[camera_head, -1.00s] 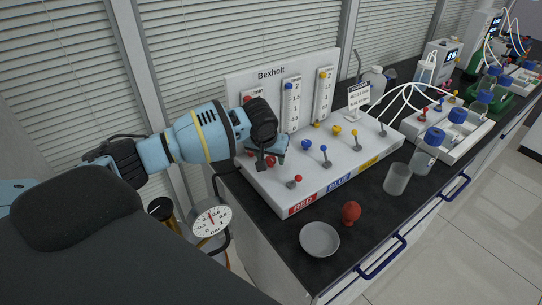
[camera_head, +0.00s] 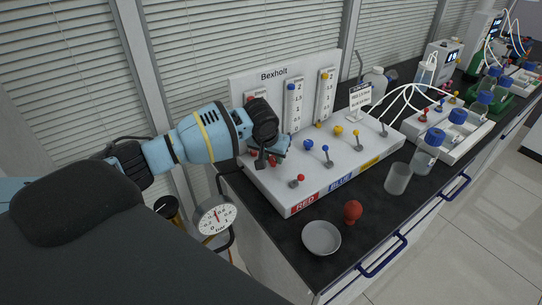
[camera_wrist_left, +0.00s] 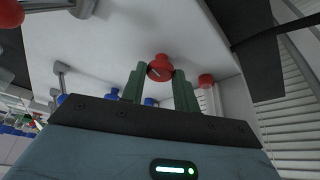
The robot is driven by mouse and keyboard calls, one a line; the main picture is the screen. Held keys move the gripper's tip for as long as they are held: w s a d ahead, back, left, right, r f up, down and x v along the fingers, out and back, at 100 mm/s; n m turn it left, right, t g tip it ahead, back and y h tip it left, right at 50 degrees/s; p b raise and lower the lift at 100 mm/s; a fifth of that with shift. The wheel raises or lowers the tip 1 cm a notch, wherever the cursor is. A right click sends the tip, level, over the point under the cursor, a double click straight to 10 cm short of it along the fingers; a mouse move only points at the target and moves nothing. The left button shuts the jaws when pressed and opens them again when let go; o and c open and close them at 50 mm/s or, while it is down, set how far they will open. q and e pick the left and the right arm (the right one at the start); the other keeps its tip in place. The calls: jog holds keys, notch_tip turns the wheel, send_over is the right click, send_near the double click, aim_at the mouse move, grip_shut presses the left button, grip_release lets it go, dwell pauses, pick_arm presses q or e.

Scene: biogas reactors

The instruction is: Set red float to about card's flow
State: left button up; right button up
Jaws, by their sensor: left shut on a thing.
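My left gripper (camera_wrist_left: 160,82) is shut on a red knob (camera_wrist_left: 160,66) in the left wrist view. In the head view my left gripper (camera_head: 268,158) is at the left end of the white Bexholt panel (camera_head: 375,148) and mostly covers that knob. The red flow tube (camera_head: 250,97) is largely hidden behind my wrist, and its float cannot be seen. The blue tube (camera_head: 292,105) and yellow tube (camera_head: 324,97) stand to its right. The white card (camera_head: 360,97) stands on the panel; its print is too small to read surely. My right gripper is not in view.
A red-handled lever (camera_head: 297,181) stands near the panel's front left. A grey dish (camera_head: 321,238), a red bulb (camera_head: 352,211) and a clear beaker (camera_head: 398,178) sit on the black bench. A pressure gauge (camera_head: 215,217) hangs by the bench's left end.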

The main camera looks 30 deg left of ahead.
pick_arm(q)
jog(key=o, duration=1)
jog(key=shift+c, duration=0.2)
jog(key=shift+s+r, duration=0.15)
jog(key=shift+r, duration=0.3)
jog(key=v, duration=0.6)
jog(key=shift+s+r, duration=0.2)
jog(key=shift+r, duration=0.2)
